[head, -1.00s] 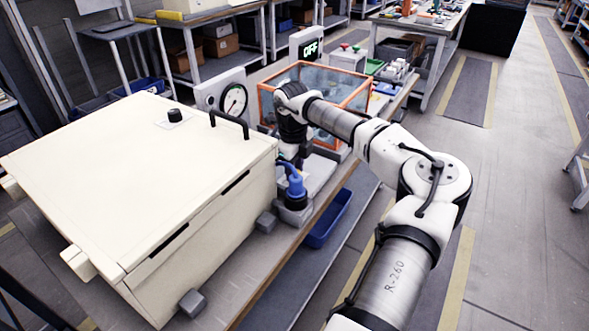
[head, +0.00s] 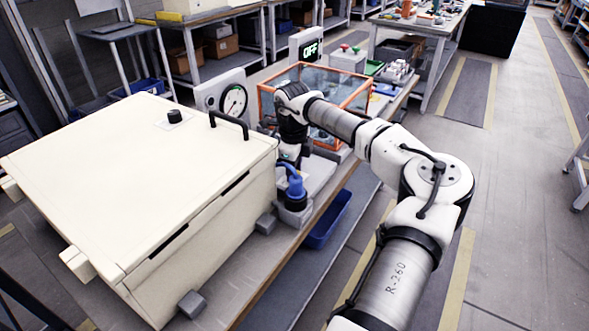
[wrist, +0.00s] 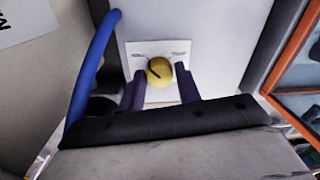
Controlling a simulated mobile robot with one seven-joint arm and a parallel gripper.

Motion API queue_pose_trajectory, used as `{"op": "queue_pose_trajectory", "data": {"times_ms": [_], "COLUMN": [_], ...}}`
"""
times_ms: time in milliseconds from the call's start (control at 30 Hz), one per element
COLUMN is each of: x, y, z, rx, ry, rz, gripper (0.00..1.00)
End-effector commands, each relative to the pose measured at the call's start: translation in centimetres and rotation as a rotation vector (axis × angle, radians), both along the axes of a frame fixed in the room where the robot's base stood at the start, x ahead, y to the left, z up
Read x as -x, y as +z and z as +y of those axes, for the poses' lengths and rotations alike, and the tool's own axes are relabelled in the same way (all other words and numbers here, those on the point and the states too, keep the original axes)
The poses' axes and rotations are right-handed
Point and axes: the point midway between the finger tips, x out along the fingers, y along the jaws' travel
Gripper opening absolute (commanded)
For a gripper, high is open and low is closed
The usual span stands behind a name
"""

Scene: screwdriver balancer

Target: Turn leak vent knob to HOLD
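In the wrist view, a round yellow knob (wrist: 159,70) with a dark pointer line sits on a white label plate (wrist: 172,96). The pointer slants toward the upper left. Small marks flank the knob on the plate, too blurred to read. My gripper (wrist: 161,80) is open, with one dark finger at each side of the knob. A gap shows between the fingers and the knob, and I cannot tell any contact. In the head view the knob and fingertips are hidden behind my arm and the large cream box.
A cream box (head: 130,150) with a black handle (head: 229,124) stands left of my arm. A dial gauge (head: 233,101), an orange-framed clear case (head: 345,92) and an "OFF" display (head: 309,47) stand behind. A blue hose (wrist: 92,75) runs close left of my gripper.

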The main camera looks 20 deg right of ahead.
Motion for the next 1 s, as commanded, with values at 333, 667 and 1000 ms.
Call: {"op": "queue_pose_trajectory", "data": {"times_ms": [333,667,1000], "x": [0.1,0.2,0.4], "y": [-0.1,3.0,10.7], "z": [0.0,0.1,0.4], "rx": [0.000,0.002,0.002], "ry": [-0.001,-0.001,-0.001], "rz": [0.004,0.000,0.000], "gripper": [0.51,0.51,0.51]}}
